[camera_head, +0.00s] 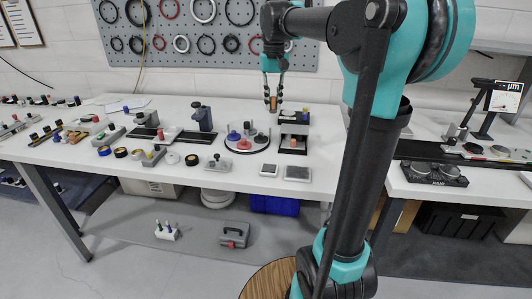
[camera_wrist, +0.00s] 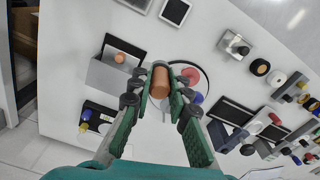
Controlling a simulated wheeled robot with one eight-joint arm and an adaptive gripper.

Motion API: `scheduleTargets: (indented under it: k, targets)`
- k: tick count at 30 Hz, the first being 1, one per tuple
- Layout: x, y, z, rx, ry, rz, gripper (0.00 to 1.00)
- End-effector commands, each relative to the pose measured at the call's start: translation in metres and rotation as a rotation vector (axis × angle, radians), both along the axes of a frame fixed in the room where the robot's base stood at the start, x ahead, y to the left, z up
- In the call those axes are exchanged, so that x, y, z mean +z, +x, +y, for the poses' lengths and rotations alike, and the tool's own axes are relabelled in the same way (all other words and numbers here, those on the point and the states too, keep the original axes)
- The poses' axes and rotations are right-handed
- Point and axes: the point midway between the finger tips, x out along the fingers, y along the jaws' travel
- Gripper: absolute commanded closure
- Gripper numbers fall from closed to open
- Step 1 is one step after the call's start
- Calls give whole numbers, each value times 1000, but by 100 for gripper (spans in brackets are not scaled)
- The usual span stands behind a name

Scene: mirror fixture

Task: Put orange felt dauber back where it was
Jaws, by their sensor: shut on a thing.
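My gripper (camera_head: 273,100) is shut on the orange felt dauber (camera_wrist: 160,82), a short orange-brown cylinder held between the two finger pads. It is held above the white table, at the back edge of a round tray (camera_head: 247,150). In the wrist view the dauber overlaps the near side of the round tray, which is partly hidden behind the dauber and fingers. A red piece (camera_wrist: 190,75) and a blue piece (camera_wrist: 197,98) show on that tray. I cannot tell whether the dauber touches anything below.
A grey and black fixture (camera_wrist: 110,73) with an orange-brown knob (camera_wrist: 120,57) stands close beside the tray. Two small flat plates (camera_head: 297,173) lie near the front edge. Several fixtures and tape rolls crowd the left. A pegboard (camera_head: 180,35) stands behind.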

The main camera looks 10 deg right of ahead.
Motion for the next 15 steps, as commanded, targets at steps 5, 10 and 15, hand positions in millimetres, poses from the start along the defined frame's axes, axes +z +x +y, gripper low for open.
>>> scheduleTargets:
  k: [5,10,15]
  targets:
    - [-39,0,0,0,0,0,100]
    - [-81,0,0,0,0,0,100]
    - [-120,0,0,0,0,0,100]
